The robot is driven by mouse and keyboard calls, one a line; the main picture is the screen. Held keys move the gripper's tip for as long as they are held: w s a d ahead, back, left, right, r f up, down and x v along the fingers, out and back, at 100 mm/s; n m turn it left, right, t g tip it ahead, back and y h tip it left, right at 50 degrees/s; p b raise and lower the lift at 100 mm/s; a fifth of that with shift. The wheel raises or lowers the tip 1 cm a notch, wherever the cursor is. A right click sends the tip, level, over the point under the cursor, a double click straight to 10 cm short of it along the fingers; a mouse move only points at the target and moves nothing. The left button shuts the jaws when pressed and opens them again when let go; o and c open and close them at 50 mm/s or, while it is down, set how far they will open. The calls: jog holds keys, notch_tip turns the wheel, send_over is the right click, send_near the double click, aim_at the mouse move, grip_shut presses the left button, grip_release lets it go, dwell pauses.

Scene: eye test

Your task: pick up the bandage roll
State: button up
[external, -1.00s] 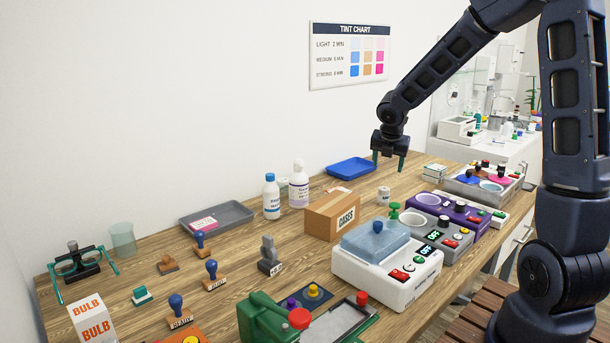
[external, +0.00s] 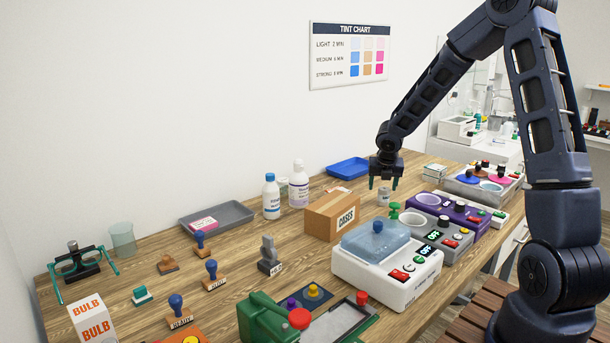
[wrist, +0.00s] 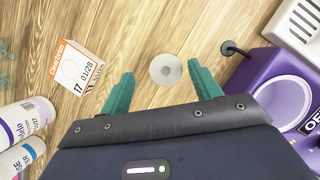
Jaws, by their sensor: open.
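The bandage roll (external: 384,197) is a small white roll standing on the wooden table behind the purple device. In the wrist view the roll (wrist: 165,70) shows from above as a pale disc with a small dark centre. My gripper (external: 383,186) is open and empty, with its teal fingers pointing down just above the roll. In the wrist view the fingers (wrist: 161,73) are spread on either side of the roll, with gaps to both. The external view does not clearly show how much height is left between fingertips and roll.
The purple device (wrist: 256,92) stands close to the right finger in the wrist view.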

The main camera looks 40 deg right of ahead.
aim_at(384, 189)
jog(key=shift+s+x, duration=0.2)
jog(key=shift+x, duration=1.1)
jog(key=shift+s+x, duration=0.15)
jog(key=shift+x, duration=1.1)
jog(key=shift+d, duration=0.15)
jog(key=c, duration=1.1)
jog(key=shift+o, duration=0.2)
